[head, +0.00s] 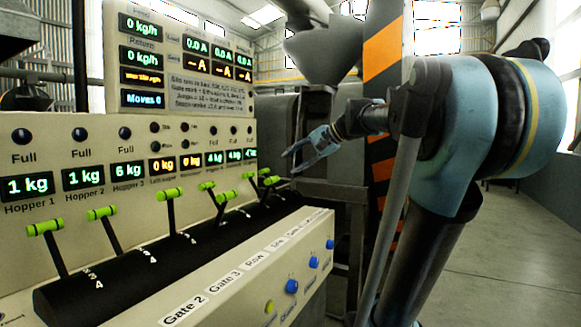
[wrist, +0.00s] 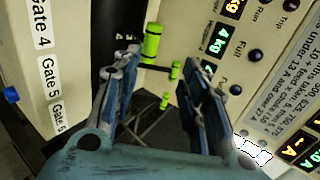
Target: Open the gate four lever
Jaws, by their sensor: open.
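Gate levers with green handles rise from a black slotted housing (head: 130,262) on the console. Several tilt differently; a cluster with a green handle (head: 226,198) sits right of the middle, and I cannot tell for certain which is gate four. In the wrist view the Gate 4 label (wrist: 40,22) is at upper left, and the nearest green handle (wrist: 152,42) stands roughly across from it, between and just beyond my fingers. My gripper (head: 290,163) is open and empty, in the air above the far right levers; its fingers also show in the wrist view (wrist: 160,62).
The console's display panel (head: 180,62) stands upright behind the levers. A front ledge (head: 236,275) carries gate labels and blue buttons. Further green handles (wrist: 175,70) are close beyond my fingers. A striped orange and black post (head: 382,60) stands behind my arm. Floor is clear at right.

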